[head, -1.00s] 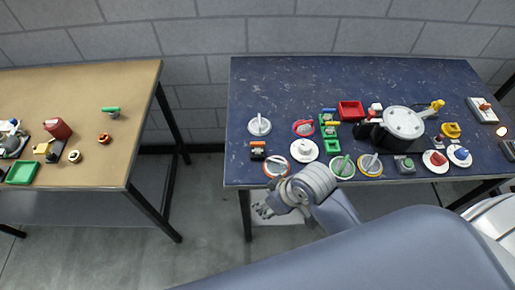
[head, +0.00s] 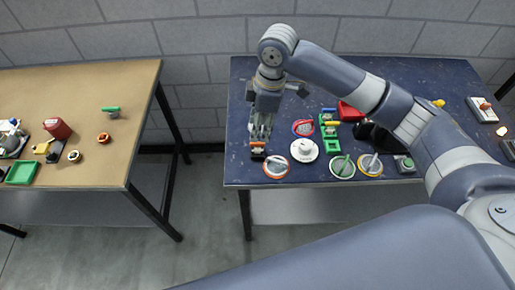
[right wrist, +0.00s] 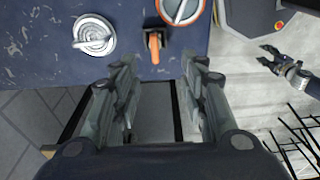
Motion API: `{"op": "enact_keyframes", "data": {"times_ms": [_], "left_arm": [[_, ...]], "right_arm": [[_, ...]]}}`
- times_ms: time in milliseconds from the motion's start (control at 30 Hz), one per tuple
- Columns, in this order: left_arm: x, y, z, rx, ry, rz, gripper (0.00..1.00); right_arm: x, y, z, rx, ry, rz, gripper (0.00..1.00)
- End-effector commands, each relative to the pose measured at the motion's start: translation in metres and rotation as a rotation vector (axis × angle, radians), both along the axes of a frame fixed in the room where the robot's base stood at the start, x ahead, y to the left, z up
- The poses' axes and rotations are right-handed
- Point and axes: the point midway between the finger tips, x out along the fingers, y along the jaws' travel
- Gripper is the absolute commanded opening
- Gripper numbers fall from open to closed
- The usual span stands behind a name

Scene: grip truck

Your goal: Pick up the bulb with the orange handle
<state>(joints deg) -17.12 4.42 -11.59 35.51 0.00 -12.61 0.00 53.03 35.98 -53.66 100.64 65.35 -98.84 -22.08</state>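The bulb with the orange handle (head: 257,149) stands on a small dark base at the left front of the blue table. It also shows in the right wrist view (right wrist: 154,45), beyond the fingertips and roughly between their lines. My right gripper (head: 261,136) points down over this spot, its fingers apart and empty in the right wrist view (right wrist: 160,75). The gap between fingertips and handle is hard to judge in the head view. My left gripper (right wrist: 270,57) appears small at the right of the right wrist view, fingers spread; it is not in the head view.
An orange-rimmed disc (head: 276,167) lies close in front of the handle. A grey round piece (right wrist: 95,36) lies beside it in the right wrist view. A white disc (head: 304,150) and several other parts lie to the right. A tan table (head: 120,160) stands left across a gap.

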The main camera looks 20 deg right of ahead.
Motion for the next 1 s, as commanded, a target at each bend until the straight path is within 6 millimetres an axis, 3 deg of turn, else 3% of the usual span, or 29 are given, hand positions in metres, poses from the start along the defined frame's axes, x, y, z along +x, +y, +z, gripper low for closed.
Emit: {"op": "enact_keyframes", "data": {"times_ms": [167, 400, 667, 1000], "left_arm": [[-0.001, 0.000, 0.001, 0.000, 0.001, 0.000, 0.47], [-0.001, 0.001, 0.005, 0.001, 0.002, 0.001, 0.47], [-0.001, 0.003, 0.010, 0.003, 0.001, 0.002, 0.47], [-0.001, 0.004, 0.019, 0.004, 0.002, 0.002, 0.47]], "right_arm": [[0.006, -0.008, 0.002, -0.012, 0.011, 0.001, 0.40], [0.007, -0.004, -0.034, -0.012, 0.011, 0.001, 0.40], [0.007, -0.001, -0.055, -0.012, 0.011, 0.001, 0.40], [0.009, 0.004, -0.097, -0.012, 0.006, 0.001, 0.40]]}}
